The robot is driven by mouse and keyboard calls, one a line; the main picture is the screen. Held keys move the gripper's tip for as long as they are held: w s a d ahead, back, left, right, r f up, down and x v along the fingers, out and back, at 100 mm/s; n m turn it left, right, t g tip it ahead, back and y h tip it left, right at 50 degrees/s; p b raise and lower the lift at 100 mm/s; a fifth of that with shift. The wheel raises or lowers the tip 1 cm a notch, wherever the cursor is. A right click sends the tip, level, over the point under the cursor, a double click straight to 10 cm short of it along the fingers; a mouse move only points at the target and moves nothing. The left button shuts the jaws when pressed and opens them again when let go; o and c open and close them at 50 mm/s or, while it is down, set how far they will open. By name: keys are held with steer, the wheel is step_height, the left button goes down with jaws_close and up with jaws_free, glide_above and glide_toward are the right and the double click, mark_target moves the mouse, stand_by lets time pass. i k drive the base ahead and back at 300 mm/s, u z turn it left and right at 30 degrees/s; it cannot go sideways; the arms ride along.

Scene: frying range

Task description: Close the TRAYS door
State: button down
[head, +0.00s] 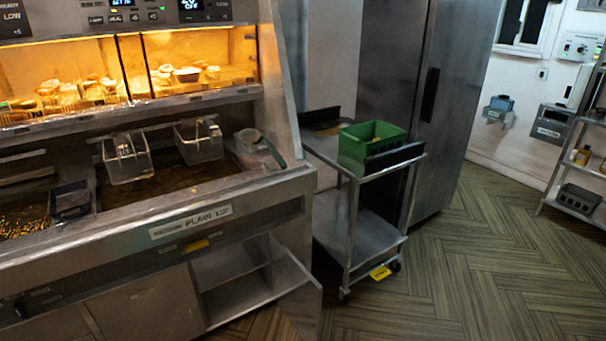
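Under the fryer counter, an open metal cabinet (225,268) shows an inner shelf and empty-looking space. A metal door panel (306,312) stands swung outward at the right side of this opening, its lower part cut off by the bottom edge of the head view. I cannot read a TRAYS label on it. To the left, another cabinet front (155,305) is shut flush. My gripper and arm are not in view.
A wheeled metal cart (375,235) with a green crate (362,150) stands right of the fryer, near the open panel. A tall steel cabinet (450,110) is behind it. The floor (480,270) is clear to the right. A shelf rack (575,165) stands at far right.

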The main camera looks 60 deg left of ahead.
mark_target(298, 294)
steer(key=z, duration=0.05)
steer(key=i, duration=2.8)
steer(key=u, duration=4)
steer(key=k, duration=0.3)
steer(key=z, duration=0.8)
steer(key=i, duration=0.2)
